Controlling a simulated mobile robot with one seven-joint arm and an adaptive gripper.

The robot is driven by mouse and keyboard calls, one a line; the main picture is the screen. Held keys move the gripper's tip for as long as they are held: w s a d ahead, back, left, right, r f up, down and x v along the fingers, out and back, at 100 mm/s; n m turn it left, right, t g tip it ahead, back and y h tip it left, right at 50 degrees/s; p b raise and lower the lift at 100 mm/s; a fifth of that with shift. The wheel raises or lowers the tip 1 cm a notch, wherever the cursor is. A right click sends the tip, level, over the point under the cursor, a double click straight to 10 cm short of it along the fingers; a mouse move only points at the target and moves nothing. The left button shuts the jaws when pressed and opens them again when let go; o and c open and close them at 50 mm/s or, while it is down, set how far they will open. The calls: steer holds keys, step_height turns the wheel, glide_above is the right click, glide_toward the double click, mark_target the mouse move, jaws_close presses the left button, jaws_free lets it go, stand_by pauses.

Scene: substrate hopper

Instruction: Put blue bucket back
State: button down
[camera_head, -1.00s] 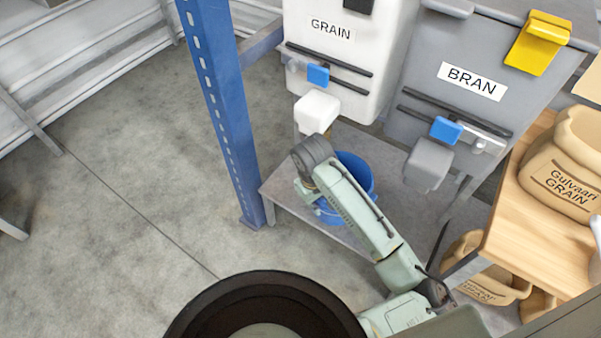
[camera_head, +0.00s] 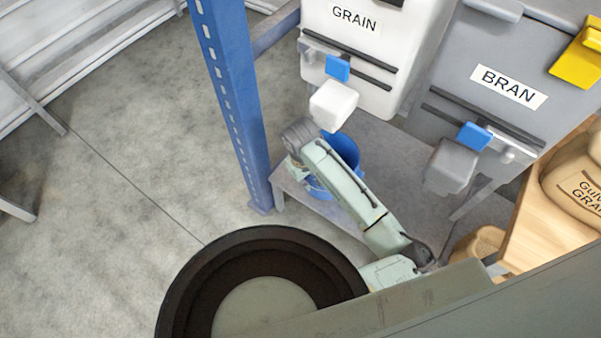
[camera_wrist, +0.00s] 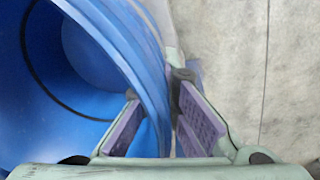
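The blue bucket (camera_head: 343,150) is over the low grey shelf (camera_head: 295,192), close below the white outlet of the GRAIN hopper (camera_head: 350,60). My arm hides part of it, and I cannot tell whether its bottom touches the shelf. My gripper (camera_wrist: 158,100) is at the bucket's rim. In the wrist view the blue bucket (camera_wrist: 95,55) fills the left side. One finger is inside its wall and the other outside, with the rim pinched between them. In the head view my arm hides the fingers.
A blue post (camera_head: 235,100) stands left of the shelf. The grey BRAN hopper (camera_head: 470,55) is to the right, its outlet (camera_head: 452,165) hanging low. A wooden table (camera_head: 530,215) with a sack (camera_head: 575,180) is at the right. Open concrete floor (camera_head: 120,200) lies left.

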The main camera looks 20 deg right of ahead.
steer(key=w, duration=0.3)
steer(key=shift+w+a+f, duration=0.1)
steer(key=shift+w+a, duration=0.2)
steer(key=shift+a, duration=0.1)
steer(key=shift+w+f+p, duration=0.1)
steer(key=shift+f+p, duration=0.3)
steer(key=shift+f, duration=1.4)
steer(key=shift+f, duration=0.2)
steer(key=c, duration=1.8)
jaws_free()
steer(key=shift+r, duration=0.15)
step_height(320, 180, up, 12)
steer(key=a, duration=0.1)
steer(key=shift+s, duration=0.25)
steer(key=shift+a, duration=0.1)
